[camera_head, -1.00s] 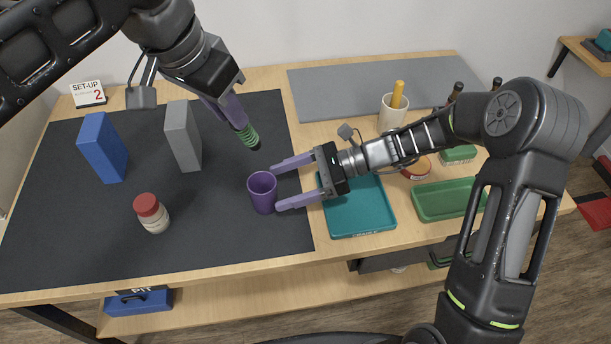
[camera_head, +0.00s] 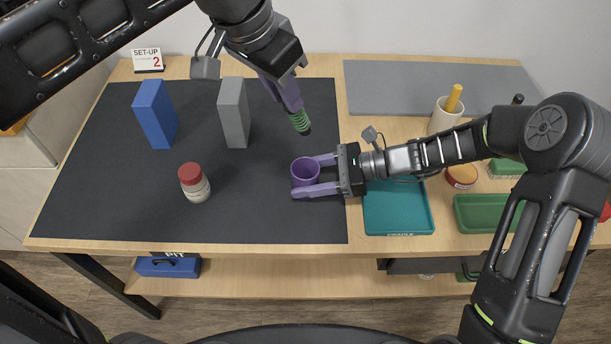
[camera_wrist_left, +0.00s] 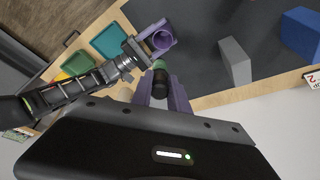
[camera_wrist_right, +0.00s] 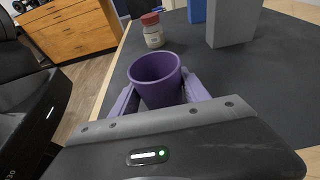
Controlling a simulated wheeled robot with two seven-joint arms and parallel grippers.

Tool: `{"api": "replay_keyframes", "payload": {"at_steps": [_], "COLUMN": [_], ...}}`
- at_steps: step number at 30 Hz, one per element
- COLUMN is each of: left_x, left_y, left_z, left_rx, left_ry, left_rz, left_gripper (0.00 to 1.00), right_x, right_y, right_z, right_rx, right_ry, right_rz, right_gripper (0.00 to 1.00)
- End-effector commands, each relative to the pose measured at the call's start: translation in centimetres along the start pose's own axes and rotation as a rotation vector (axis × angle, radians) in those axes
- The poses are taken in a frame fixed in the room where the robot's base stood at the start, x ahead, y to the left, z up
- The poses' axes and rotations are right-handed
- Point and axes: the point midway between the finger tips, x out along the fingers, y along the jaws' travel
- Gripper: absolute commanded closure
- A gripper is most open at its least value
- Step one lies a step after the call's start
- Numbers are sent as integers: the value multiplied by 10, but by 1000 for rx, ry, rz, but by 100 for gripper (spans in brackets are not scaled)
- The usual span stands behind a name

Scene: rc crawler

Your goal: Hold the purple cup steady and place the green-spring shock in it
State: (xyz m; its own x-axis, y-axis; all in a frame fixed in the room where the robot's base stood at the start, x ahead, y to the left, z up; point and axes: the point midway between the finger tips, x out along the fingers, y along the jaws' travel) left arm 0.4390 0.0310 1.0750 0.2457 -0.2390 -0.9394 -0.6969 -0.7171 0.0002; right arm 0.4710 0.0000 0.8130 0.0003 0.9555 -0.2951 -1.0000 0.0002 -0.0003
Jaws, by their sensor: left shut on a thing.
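The purple cup (camera_head: 304,176) stands upright on the dark mat, and its inside looks empty in the right wrist view (camera_wrist_right: 160,68). My right gripper (camera_head: 308,175) has one finger on each side of the cup, close to its wall. I cannot tell whether both fingers press on it. My left gripper (camera_head: 293,104) is shut on the green-spring shock (camera_head: 300,122), which hangs tilted with its dark end down. The shock is above and behind the cup, clear of it. In the left wrist view the shock (camera_wrist_left: 160,73) shows between the fingertips, its upper part hidden.
A blue block (camera_head: 156,114), a grey block (camera_head: 234,112) and a red-lidded jar (camera_head: 194,183) stand left on the mat. A teal tray (camera_head: 398,222), a green tray (camera_head: 483,213) and a cream cup (camera_head: 443,117) are right. The mat in front of the purple cup is clear.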

Motion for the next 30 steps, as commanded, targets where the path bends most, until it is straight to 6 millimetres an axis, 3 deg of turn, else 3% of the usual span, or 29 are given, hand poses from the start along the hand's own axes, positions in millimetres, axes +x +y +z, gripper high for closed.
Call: {"api": "replay_keyframes", "payload": {"at_steps": [15, 30], "left_x": [0, 22], "left_y": [0, 0], "left_z": [0, 8], "left_rx": [0, -1], "left_ry": [0, 0], "left_rz": [0, 0], "left_gripper": [100, 100], "right_x": [0, 0], "right_y": [0, 0], "right_z": [0, 0], "right_rx": [0, 0], "right_ry": [0, 0], "right_rz": [0, 0], "right_gripper": [88, 88]}}
